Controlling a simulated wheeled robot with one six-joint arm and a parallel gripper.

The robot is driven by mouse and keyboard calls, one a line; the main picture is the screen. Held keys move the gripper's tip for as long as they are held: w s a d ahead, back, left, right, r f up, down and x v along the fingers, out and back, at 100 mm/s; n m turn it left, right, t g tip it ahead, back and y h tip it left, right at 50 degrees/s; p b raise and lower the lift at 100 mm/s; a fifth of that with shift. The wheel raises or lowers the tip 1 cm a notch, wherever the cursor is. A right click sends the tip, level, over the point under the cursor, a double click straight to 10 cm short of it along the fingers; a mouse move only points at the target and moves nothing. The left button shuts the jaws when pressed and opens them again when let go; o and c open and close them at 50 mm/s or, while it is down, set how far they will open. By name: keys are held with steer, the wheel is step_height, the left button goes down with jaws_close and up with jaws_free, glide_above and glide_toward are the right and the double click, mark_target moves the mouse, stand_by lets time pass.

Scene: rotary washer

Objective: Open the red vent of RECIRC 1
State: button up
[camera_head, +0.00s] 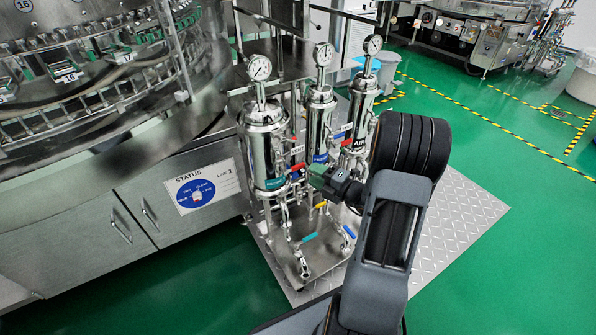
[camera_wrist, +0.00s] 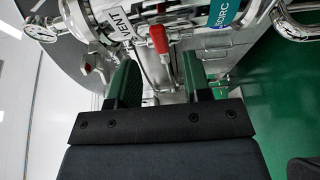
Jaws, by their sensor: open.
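The red vent handle (camera_wrist: 158,40) shows in the wrist view beside a white VENT tag (camera_wrist: 120,24), near a teal label (camera_wrist: 223,12) that reads partly "CIRC". In the head view, a red handle (camera_head: 298,167) sits beside the leftmost steel housing (camera_head: 263,146), which bears a teal-green label (camera_head: 272,184); its number is too small to read. My gripper (camera_head: 318,176) is open, with its green fingers (camera_wrist: 158,78) apart. The handle appears in line with the gap, just ahead of the fingertips. No contact shows, and the exact depth is unclear.
Two more steel housings (camera_head: 319,118) with gauges stand close behind, one with another red handle (camera_head: 347,142). Yellow (camera_head: 320,205) and blue (camera_head: 348,231) handles sit lower. A large washer (camera_head: 85,95) fills the left. Green floor (camera_head: 500,260) is clear at right.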

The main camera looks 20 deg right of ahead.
mark_target(300, 168)
steer(key=b+x, duration=0.1)
steer(key=x, duration=0.5)
steer(key=shift+w+a+b, duration=0.2)
steer(key=shift+w+b, duration=0.05)
steer(key=shift+b, duration=0.15)
steer(key=shift+c, duration=0.3)
jaws_close()
